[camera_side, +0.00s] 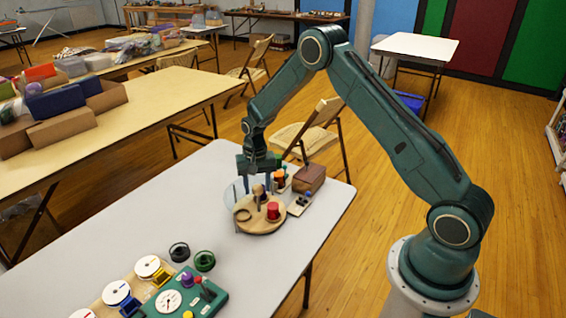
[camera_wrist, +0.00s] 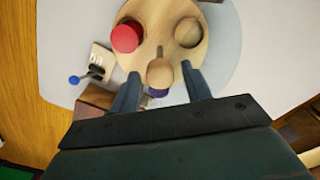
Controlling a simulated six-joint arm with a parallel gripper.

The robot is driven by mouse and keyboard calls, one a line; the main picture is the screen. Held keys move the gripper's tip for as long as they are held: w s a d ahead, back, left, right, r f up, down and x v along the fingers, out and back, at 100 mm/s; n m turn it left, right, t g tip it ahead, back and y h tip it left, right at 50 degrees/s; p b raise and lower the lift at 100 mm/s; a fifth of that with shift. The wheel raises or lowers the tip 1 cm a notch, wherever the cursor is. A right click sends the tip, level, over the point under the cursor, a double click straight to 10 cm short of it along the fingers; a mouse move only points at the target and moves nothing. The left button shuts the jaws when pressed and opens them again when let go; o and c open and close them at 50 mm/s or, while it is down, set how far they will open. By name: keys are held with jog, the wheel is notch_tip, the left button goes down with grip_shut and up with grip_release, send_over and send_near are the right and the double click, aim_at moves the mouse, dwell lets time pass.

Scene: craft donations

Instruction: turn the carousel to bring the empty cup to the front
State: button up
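The carousel (camera_side: 262,227) is a round wooden disc on the grey table. It also shows in the wrist view (camera_wrist: 158,14). A red cylinder (camera_side: 273,211) stands on its right side and shows at left in the wrist view (camera_wrist: 125,37). A round wooden rim (camera_side: 243,214), perhaps an empty cup, is on its left side and shows at right in the wrist view (camera_wrist: 188,32). A wooden knob (camera_wrist: 160,73) stands between the fingers of my gripper (camera_wrist: 160,82). My gripper is open, with gaps seen on both sides of the knob. In the side view my gripper (camera_side: 258,186) points down over the carousel.
A small panel with a blue-knobbed lever (camera_side: 300,205) and a brown box (camera_side: 309,179) stand right of the carousel. Colored pegs stand behind it. A green board (camera_side: 187,298) with dials and two rings lie at the front left.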

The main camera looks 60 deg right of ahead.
grip_shut()
jog(key=shift+n, duration=12)
